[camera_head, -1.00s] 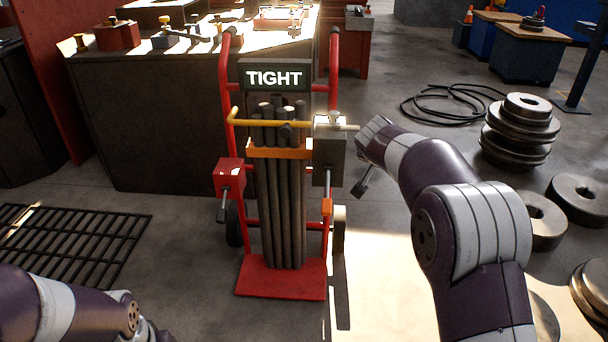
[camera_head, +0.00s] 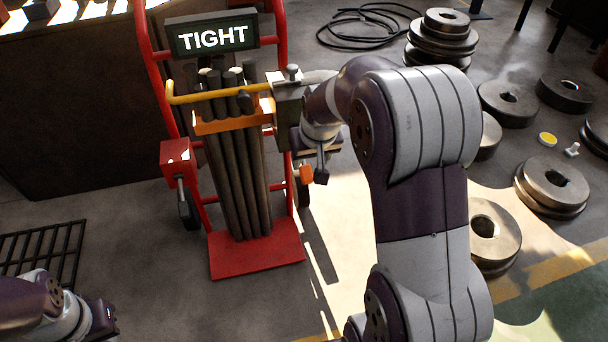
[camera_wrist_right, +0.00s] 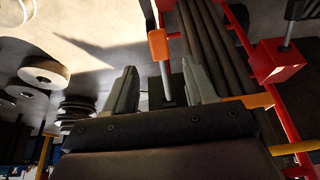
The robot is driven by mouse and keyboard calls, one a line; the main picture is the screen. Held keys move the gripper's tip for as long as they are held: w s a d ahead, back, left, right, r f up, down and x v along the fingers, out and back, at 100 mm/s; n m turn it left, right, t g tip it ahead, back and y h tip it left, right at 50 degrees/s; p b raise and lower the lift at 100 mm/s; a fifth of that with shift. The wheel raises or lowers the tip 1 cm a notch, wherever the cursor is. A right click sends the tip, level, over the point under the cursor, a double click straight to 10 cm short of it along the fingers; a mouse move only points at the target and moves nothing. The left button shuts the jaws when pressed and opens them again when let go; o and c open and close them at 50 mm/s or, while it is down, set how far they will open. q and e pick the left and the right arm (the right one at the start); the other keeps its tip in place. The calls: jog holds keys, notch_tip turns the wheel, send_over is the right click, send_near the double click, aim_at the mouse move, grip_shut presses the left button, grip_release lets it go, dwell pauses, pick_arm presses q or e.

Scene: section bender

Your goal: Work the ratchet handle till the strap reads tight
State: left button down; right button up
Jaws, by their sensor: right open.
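A red hand truck (camera_head: 258,254) holds a bundle of dark bars (camera_head: 235,180) upright, with an orange strap (camera_head: 225,125) around them. Its sign (camera_head: 212,38) reads TIGHT. A grey ratchet box (camera_head: 288,100) sits at the strap's right end. Its handle hangs down with an orange grip (camera_head: 306,173), also seen in the right wrist view (camera_wrist_right: 158,45). My right gripper (camera_head: 318,172) is open beside the handle. In the wrist view its fingers (camera_wrist_right: 160,84) appear either side of the handle rod; contact is unclear. My left gripper (camera_head: 102,322) is at the lower left, its jaws unclear.
A red box (camera_head: 176,152) with a lever is on the truck's left side. A yellow bar (camera_head: 220,93) crosses above the strap. A black grate (camera_head: 40,250) lies left. Steel rollers (camera_head: 492,232) and a coiled cable (camera_head: 365,25) lie on the right floor.

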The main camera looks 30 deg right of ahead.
aim_at(306, 171)
jog(key=b+x, duration=0.3)
jog(key=x, duration=0.5)
jog(key=shift+f, duration=0.1)
pick_arm(q)
notch_tip(306, 171, down, 5)
jog(key=shift+r, duration=0.2)
